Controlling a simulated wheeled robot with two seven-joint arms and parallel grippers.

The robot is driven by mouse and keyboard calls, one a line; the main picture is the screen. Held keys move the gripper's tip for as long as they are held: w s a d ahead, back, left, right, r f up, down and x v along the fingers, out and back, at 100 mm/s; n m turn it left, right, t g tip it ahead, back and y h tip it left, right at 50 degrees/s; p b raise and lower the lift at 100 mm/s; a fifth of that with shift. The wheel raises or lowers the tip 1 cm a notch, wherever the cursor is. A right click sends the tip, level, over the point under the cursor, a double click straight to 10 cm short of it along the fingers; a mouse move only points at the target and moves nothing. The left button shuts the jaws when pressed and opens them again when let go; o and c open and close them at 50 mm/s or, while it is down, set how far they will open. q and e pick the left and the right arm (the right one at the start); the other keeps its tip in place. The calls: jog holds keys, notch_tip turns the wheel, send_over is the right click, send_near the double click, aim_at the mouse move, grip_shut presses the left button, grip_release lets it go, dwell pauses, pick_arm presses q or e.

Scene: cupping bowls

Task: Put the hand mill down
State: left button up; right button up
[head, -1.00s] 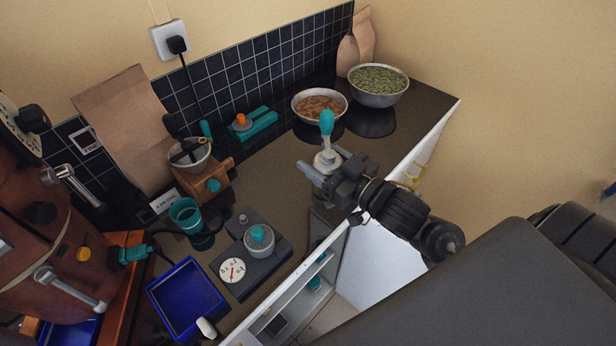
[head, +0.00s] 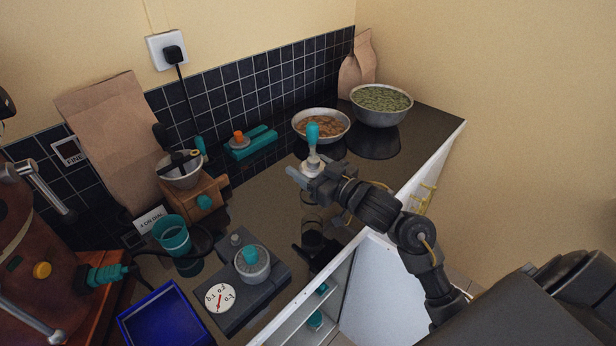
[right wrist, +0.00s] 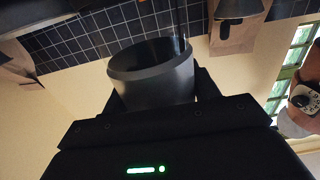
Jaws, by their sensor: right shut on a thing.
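The hand mill (head: 313,166) is in my right gripper (head: 306,176), over the middle-right of the counter in the head view. It has a pale metal top and an upright teal knob, and its lower part is hidden by the fingers. In the right wrist view, a dark grey cylinder (right wrist: 152,75) sits between the jaws, with a thin dark rod beside it. The gripper is shut on it. Dark reflections show on the counter below, apart from the mill, so it appears held above the surface. My left gripper is not in view.
Bowls of brown (head: 321,125) and green (head: 381,104) contents stand behind the mill. A wooden box grinder (head: 192,192), teal cup (head: 172,236), grey scale (head: 243,292) and blue tray (head: 166,322) are left. Glossy counter (head: 262,208) between is clear. An open cabinet (head: 318,300) lies in front.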

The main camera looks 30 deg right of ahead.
jog(key=shift+f, duration=1.45)
jog(key=shift+f, duration=0.15)
jog(key=o, duration=1.2)
jog(key=shift+r, duration=0.2)
jog(key=b+v, duration=0.1)
jog(key=v, duration=1.1)
jog(key=shift+f, duration=0.1)
